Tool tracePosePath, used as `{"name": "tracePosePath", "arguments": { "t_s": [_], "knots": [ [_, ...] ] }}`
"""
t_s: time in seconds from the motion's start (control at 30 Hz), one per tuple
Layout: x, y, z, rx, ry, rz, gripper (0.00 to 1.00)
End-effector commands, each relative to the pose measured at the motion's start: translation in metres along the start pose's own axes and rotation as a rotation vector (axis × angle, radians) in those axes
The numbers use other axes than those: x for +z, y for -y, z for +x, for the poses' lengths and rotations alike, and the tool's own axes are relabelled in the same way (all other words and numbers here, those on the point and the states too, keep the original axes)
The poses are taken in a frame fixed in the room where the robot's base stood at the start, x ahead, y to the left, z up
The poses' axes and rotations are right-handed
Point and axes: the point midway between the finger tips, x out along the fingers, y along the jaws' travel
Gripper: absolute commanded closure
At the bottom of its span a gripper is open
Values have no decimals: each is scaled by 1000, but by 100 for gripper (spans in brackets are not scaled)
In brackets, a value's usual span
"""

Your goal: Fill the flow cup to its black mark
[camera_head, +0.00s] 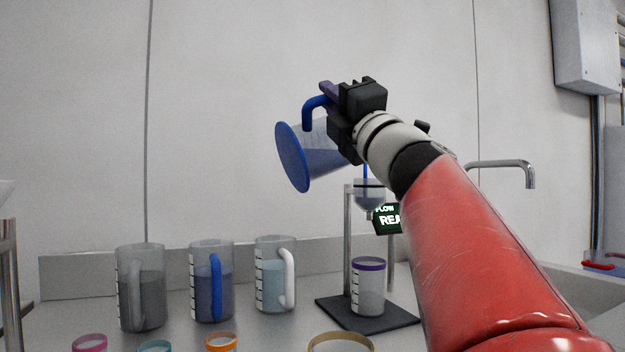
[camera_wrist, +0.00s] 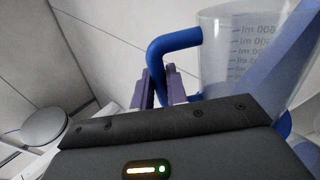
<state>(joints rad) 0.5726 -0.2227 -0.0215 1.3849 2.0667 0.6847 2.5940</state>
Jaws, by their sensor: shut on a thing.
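My gripper (camera_head: 335,112) is shut on the blue handle of a clear jug (camera_head: 322,146), held high and tilted steeply. A blue round end of the jug faces left. The wrist view shows the purple fingers (camera_wrist: 168,86) at the handle and the jug's graduated wall (camera_wrist: 245,50), with blue beyond it. The flow cup (camera_head: 369,198) hangs on its stand under the jug's right side, partly behind my arm. A dark line crosses the cup near its top. A thin blue streak comes down into it. The exact level inside is unclear.
A clear beaker with a purple rim (camera_head: 368,288) stands on the stand's black base (camera_head: 335,309). A display (camera_head: 387,219) is partly covered by my arm. Grey-handled (camera_head: 141,285), blue-handled (camera_head: 212,280) and white-handled (camera_head: 275,272) jugs stand left. Several coloured rims line the front. A tap (camera_head: 505,165) is right.

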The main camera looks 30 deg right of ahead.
Motion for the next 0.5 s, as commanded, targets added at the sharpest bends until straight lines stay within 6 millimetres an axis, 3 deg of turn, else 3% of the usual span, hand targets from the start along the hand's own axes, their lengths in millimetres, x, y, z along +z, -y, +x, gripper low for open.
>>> {"name": "tracePosePath", "arguments": {
  "t_s": [0.5],
  "knots": [
    [3,2,-1,2,34,47,100]
  ]
}}
